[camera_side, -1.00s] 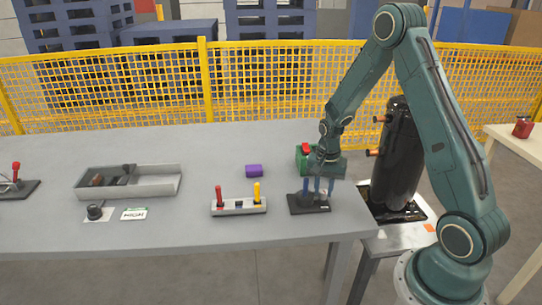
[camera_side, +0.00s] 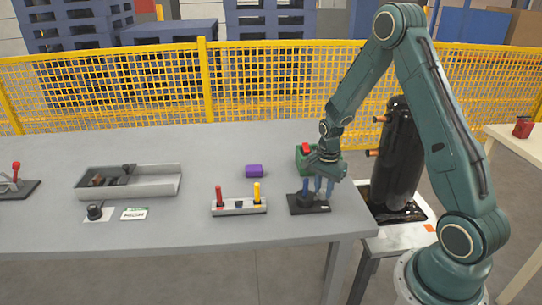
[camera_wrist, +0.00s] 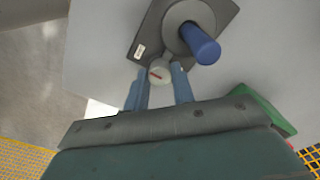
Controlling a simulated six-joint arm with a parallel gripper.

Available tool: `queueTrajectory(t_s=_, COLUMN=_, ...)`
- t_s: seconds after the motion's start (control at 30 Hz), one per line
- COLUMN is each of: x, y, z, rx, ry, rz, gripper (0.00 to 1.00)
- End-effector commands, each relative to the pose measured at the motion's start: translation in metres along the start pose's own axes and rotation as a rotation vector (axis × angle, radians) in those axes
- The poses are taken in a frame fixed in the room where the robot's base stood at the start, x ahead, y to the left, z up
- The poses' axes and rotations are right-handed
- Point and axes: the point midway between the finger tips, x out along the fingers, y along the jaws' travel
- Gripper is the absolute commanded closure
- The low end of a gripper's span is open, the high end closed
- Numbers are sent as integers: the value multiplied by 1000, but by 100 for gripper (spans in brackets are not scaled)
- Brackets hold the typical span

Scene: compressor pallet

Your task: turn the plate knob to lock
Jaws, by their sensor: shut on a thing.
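The dark plate (camera_wrist: 150,40) lies on the table and carries a blue handle (camera_wrist: 202,45) on a round grey base. My gripper (camera_wrist: 160,80) is shut on this knob, with one blue-grey finger on each side. In the side view, my gripper (camera_side: 324,190) points down at the right part of the plate (camera_side: 309,206), right of the blue handle (camera_side: 306,188). There my fingers hide the knob.
A green box with a red top (camera_side: 306,150) stands close behind my gripper. A black cylinder (camera_side: 395,170) stands right.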

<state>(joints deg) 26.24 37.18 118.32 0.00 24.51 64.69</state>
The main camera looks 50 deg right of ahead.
Motion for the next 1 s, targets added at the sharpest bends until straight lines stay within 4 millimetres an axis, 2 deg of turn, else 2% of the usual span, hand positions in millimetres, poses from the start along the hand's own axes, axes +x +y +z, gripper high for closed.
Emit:
queueTrajectory(t_s=0.07, x=-1, y=-1, z=0, rx=1, ry=1, rz=-3, gripper=98)
queueTrajectory(t_s=0.1, x=-1, y=-1, z=0, rx=0, ry=1, rz=-3, gripper=73)
queueTrajectory(t_s=0.2, x=-1, y=-1, z=0, rx=0, ry=1, rz=-3, gripper=54)
queueTrajectory(t_s=0.67, x=-4, y=0, z=0, rx=-1, ry=1, rz=-2, gripper=53)
queueTrajectory(t_s=0.87, x=-19, y=-1, z=0, rx=-1, ry=2, rz=-4, gripper=53)
queueTrajectory(t_s=1.0, x=-36, y=-1, z=0, rx=-1, ry=2, rz=-4, gripper=53)
